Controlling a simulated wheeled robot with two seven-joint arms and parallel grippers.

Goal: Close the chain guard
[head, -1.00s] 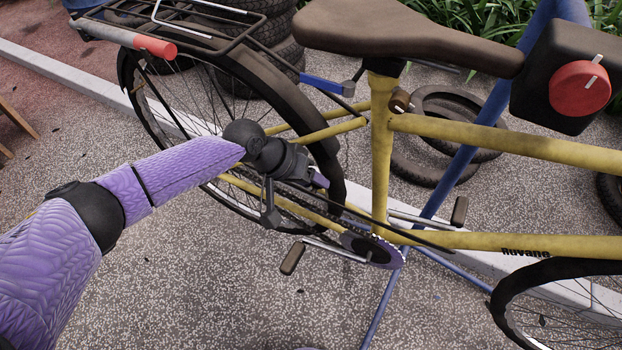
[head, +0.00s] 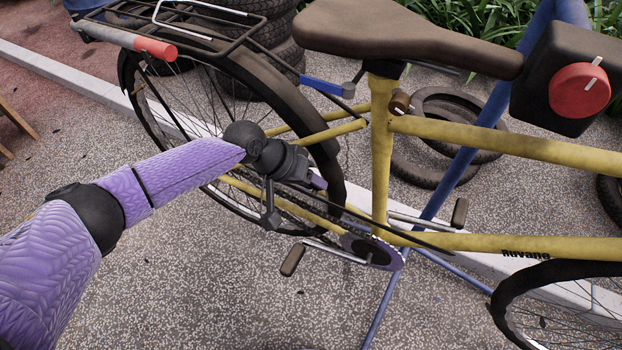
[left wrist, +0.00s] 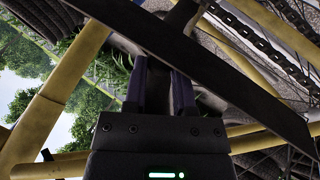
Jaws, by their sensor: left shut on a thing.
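The chain guard (head: 405,236) is a long, thin black bar beside the yellow bicycle frame. In the left wrist view the guard (left wrist: 235,85) crosses diagonally as a flat dark strip. My left gripper (head: 318,181) is shut on the guard; its purple fingers (left wrist: 160,85) meet the strip, and their tips are partly hidden behind it. The chain (left wrist: 268,42) shows uncovered, apart from the guard. My right gripper is not in view.
A crank and pedal (head: 292,260) stick out below the gripper. The rear wheel (head: 160,110) is behind my wrist. A blue stand (head: 378,310) holds the bicycle, with a black and red box (head: 580,90) at right.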

